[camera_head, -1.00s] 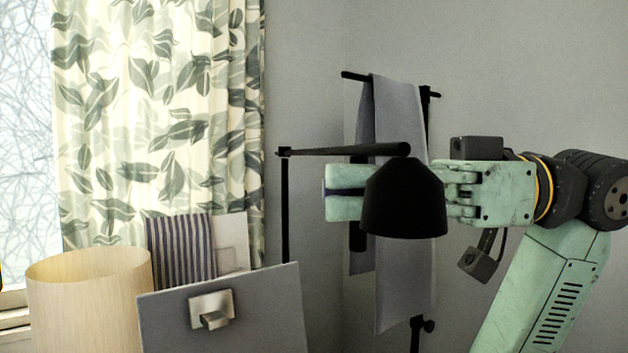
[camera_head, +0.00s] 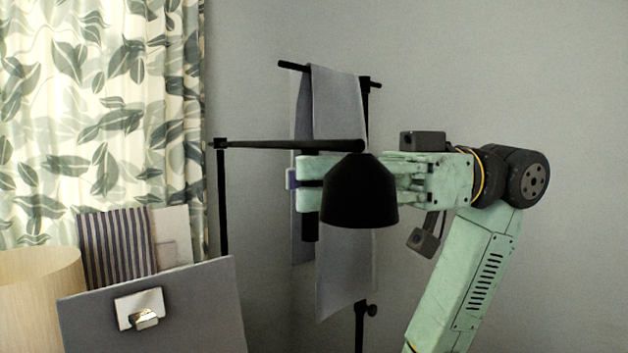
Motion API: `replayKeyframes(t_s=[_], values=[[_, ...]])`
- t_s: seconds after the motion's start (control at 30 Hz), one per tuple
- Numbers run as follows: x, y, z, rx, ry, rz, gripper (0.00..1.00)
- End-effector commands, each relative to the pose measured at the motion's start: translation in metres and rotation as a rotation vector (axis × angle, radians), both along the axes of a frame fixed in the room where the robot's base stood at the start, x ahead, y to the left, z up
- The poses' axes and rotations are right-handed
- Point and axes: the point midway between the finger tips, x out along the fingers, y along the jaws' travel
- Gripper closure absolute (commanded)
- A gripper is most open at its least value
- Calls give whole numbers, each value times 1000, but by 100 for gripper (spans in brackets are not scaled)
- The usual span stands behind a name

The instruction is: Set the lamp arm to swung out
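A black lamp has a thin upright pole (camera_head: 223,200) and a horizontal lamp arm (camera_head: 285,145) reaching right from its top. A black bell-shaped shade (camera_head: 360,195) hangs at the arm's right end. My gripper (camera_head: 300,184) is pale green and lies level behind the shade, pointing left. Its fingertips show left of the shade, with a dark gap and a small purple-blue piece between them. The shade hides the middle of the gripper, so I cannot tell whether it touches the lamp or how far it is open.
A black stand with grey cloth (camera_head: 343,270) hanging on it is behind my gripper. A grey panel with a metal latch (camera_head: 160,310), striped fabric (camera_head: 117,243) and a pale cylindrical shade or bin (camera_head: 40,300) are lower left. A leaf-patterned curtain (camera_head: 100,110) hangs at left.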

Motion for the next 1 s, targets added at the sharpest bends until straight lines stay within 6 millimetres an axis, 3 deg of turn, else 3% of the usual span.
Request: replayKeyframes(t_s=[0.37, 0.47, 0.8, 1.0], values=[[1, -4, -1, -5, -2, 1, 79], [6, -18, -1, -5, -1, 1, 79], [31, -88, -1, -6, 1, -3, 79], [38, -107, -1, -7, 0, -1, 79]])
